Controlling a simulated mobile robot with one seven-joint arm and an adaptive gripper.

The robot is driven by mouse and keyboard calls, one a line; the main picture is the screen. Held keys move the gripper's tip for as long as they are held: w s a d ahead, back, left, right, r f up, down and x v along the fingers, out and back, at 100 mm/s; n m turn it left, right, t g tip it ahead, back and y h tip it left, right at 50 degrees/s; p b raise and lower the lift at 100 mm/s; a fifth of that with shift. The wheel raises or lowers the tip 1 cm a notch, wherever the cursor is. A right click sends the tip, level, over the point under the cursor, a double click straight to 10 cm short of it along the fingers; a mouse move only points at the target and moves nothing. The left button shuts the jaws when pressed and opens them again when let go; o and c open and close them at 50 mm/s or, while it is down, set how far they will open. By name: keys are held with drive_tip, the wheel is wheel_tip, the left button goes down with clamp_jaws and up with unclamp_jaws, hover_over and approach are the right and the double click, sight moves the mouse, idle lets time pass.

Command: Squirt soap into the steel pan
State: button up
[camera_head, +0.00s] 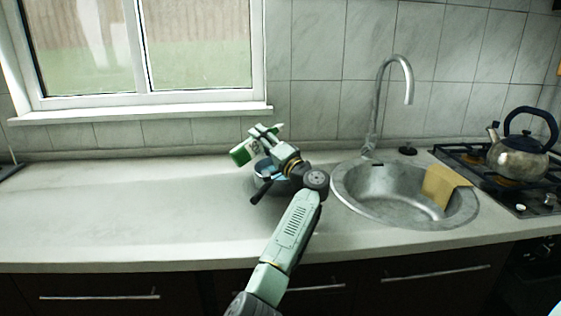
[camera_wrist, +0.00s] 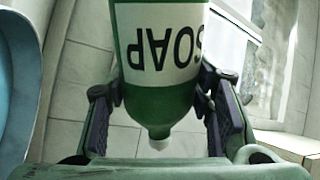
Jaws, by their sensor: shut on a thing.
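The soap bottle (camera_head: 240,156) is green with a white label and is held tilted, nearly on its side, above the counter. In the wrist view the bottle (camera_wrist: 160,100) has its SOAP lettering upside down and its small white tip towards the bottom of the picture. My gripper (camera_head: 264,140) is shut on the bottle, with a dark finger pad on either side in the wrist view (camera_wrist: 165,110). The pan (camera_head: 264,167), bluish inside with a dark handle, sits on the counter just below the gripper, which partly hides it. I cannot tell whether soap is flowing.
A round steel sink (camera_head: 350,190) with a tall tap (camera_head: 378,100) lies to the right, with a yellow-brown board or sponge (camera_head: 440,185) in it. A kettle (camera_head: 520,155) stands on the hob at far right. The counter's left side (camera_head: 110,205) is clear. A window is behind.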

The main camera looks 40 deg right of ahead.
drive_tip(key=shift+a+f+m+p, duration=0.2)
drive_tip(key=shift+f+m+p, duration=0.2)
drive_tip(key=shift+m+p, duration=0.55)
idle(1.2)
drive_tip(key=shift+a+f+m+h+p, duration=0.1)
drive_tip(key=shift+a+m+h+p, duration=0.25)
drive_tip(key=shift+m+h+p, duration=0.45)
idle(2.0)
drive_tip(key=shift+r+m+p, duration=0.3)
drive_tip(key=shift+m+p, duration=0.05)
drive_tip(key=shift+m, duration=0.3)
idle(2.1)
